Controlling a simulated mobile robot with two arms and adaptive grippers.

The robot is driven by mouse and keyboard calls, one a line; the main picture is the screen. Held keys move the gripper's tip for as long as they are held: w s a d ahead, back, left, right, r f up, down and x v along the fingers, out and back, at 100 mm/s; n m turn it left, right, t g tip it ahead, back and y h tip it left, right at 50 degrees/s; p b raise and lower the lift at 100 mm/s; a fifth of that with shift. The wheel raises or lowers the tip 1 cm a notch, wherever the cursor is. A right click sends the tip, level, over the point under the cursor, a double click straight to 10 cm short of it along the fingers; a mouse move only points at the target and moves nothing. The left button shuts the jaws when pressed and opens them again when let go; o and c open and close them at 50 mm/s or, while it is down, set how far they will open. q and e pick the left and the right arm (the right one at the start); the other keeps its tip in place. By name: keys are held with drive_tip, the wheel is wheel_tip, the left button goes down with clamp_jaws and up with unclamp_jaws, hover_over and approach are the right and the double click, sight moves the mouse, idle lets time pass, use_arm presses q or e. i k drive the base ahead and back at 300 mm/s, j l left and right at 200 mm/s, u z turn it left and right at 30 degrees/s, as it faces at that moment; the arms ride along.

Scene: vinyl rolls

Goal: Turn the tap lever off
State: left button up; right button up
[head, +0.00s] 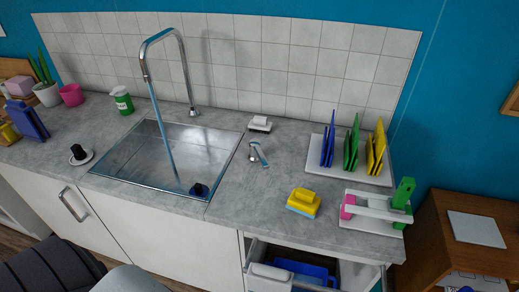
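The tall chrome tap (184,70) arches over the steel sink (125,155). A blue stream of water (163,125) runs from its spout down into the basin. Neither of my grippers shows in the head view.
A yellow sponge-like block (304,201) and a white dish (260,123) sit near the lever. Coloured boards stand in a white rack (345,172) at right. A drawer (268,278) is open below the counter. Bare counter (235,178) surrounds the lever.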

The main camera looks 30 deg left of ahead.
sight(255, 144)
drive_tip(key=k+j, duration=0.2)
drive_tip(key=k, duration=0.2)
drive_tip(key=j+u, duration=0.1)
drive_tip(key=u, duration=0.3)
drive_tip(key=k+j+u, duration=0.1)
drive_tip(key=u, duration=0.3)
drive_tip(key=j+u, duration=0.1)
drive_tip(key=u, duration=0.3)
drive_tip(key=j+u, duration=0.15)
drive_tip(key=u, duration=0.25)
